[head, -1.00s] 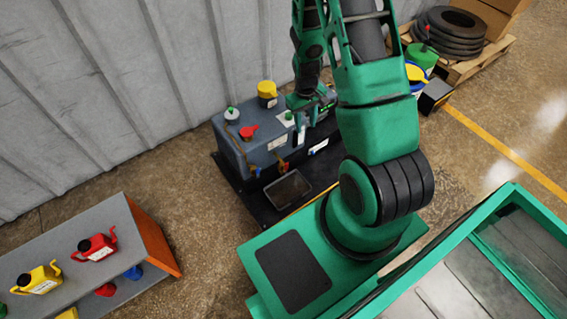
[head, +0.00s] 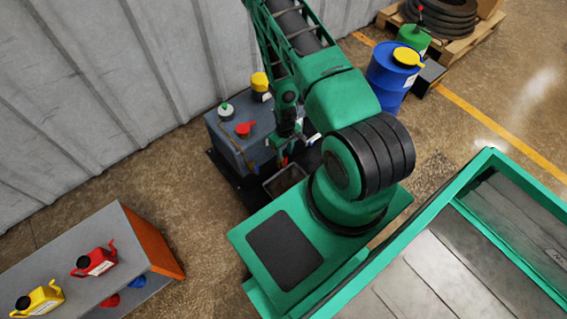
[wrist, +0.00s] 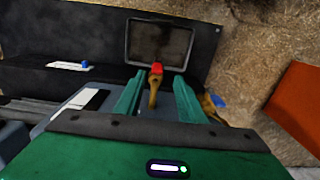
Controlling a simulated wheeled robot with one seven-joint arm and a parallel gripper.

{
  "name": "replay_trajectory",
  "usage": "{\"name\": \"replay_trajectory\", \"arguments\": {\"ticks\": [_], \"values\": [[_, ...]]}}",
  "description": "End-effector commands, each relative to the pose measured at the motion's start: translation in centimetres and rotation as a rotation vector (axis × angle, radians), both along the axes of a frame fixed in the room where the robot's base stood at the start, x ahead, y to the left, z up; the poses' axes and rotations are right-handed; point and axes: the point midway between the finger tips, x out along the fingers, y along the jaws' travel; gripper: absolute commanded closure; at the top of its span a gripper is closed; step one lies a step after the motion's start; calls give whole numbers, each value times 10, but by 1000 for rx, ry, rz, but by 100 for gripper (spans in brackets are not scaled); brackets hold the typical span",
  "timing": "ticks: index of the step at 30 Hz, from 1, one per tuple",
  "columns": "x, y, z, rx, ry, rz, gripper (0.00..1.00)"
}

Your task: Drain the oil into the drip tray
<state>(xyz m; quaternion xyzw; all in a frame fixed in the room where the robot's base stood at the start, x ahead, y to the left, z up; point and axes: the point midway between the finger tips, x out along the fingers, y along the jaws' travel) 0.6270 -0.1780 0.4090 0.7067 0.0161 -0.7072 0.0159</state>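The drip tray (head: 268,190), dark grey and rectangular, lies on the dark base in front of the grey-blue oil tank unit (head: 222,137). It also shows in the wrist view (wrist: 128,42) beyond my fingers. A small brass drain valve with a red handle (wrist: 157,70) sticks out toward the tray. My gripper (wrist: 156,98) is open, its two green fingers on either side of the valve with gaps showing.
A blue drum (head: 390,80) stands to the right. A low shelf (head: 95,250) with red and yellow oil cans is at lower left. Floor between is clear.

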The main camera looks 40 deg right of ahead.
Motion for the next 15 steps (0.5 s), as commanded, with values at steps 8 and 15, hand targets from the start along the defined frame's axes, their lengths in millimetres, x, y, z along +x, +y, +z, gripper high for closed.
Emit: {"name": "replay_trajectory", "arguments": {"ticks": [8, 15], "values": [[-3, -7, -44, 0, 2, -12, 64], [-3, -8, -78, 0, 1, -13, 64]]}}
